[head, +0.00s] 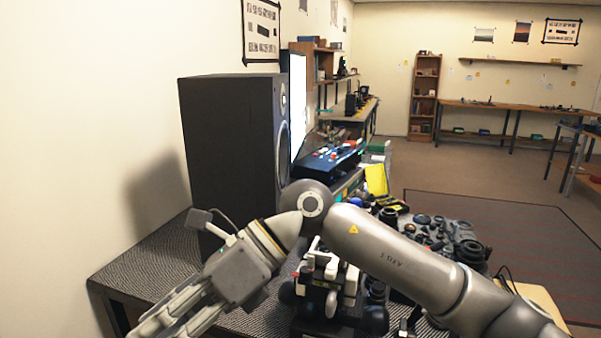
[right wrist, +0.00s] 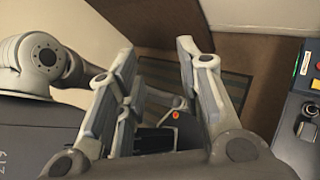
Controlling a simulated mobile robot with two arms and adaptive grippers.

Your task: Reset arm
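My right arm (head: 400,262) comes in from the lower right of the head view and bends at a joint near the middle. Its forearm runs down to the lower left, across the front of a black speaker. My right gripper (head: 172,320) hangs over the patterned desk top (head: 150,268), its tips near the bottom edge of the picture. In the right wrist view the two fingers of this gripper (right wrist: 156,62) stand well apart, with nothing held between them. My left gripper is not in view.
The tall black speaker (head: 228,140) stands close behind my right forearm. A white and black device (head: 328,285) stands below the elbow. Several dark lens parts (head: 432,232) crowd the desk behind my arm. The floor (head: 385,175) beyond has free room.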

